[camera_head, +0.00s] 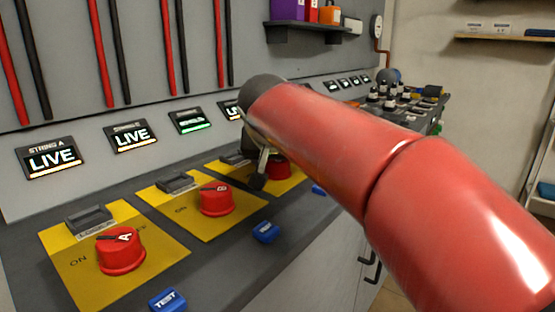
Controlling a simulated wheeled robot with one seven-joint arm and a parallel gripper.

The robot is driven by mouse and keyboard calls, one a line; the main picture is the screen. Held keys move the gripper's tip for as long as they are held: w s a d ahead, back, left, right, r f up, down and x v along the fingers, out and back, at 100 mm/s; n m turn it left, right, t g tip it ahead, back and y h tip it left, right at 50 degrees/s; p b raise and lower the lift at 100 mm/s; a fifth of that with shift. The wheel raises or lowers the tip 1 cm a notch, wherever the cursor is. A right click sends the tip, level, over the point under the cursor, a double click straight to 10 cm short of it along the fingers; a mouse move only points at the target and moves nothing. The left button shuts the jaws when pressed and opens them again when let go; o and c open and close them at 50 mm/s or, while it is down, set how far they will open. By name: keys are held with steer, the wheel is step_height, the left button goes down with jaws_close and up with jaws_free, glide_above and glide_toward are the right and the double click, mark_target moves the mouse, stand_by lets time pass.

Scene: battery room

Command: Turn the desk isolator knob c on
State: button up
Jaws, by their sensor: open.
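A red round knob (278,168) sits on the third yellow plate from the left and is partly hidden by my gripper and red arm. Its letter and pointer are not visible. My gripper (258,180) is at this knob's left edge, fingers pointing down, and open. I cannot tell whether it touches the knob. Knob A (122,250) and knob B (215,199) stand on yellow plates to the left. The display (232,109) above the third plate is half hidden behind my arm. Displays for the first two read LIVE (52,159).
Blue buttons, one marked TEST (168,299), line the desk's front edge. Grey label blocks (178,182) sit behind the knobs. Red and black cables run up the back panel. More desk controls (392,95) stand beyond my arm. A shelf (300,30) holds boxes above.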

steer(key=shift+c, duration=0.4)
steer(key=c, duration=0.9)
steer(key=shift+y, duration=0.3)
steer(key=n+y+p, duration=0.2)
steer(key=n, duration=0.2)
steer(key=shift+d+r+y, duration=0.1)
steer(key=shift+y, duration=0.3)
steer(key=n+g+y, duration=0.2)
steer(key=n+y, duration=0.1)
steer(key=n, duration=0.1)
steer(key=shift+n, duration=0.3)
steer(key=n+g+y, duration=0.2)
steer(key=n, duration=0.2)
steer(key=shift+n, duration=0.3)
steer(key=shift+s+a+n+g+y+p, duration=0.15)
steer(key=shift+n+g+y+p, duration=0.2)
steer(key=shift+n+g, duration=0.75)
steer(key=shift+a+n+g+y+p, duration=0.15)
steer(key=shift+n+g+y, duration=0.3)
steer(key=shift+n+g, duration=0.65)
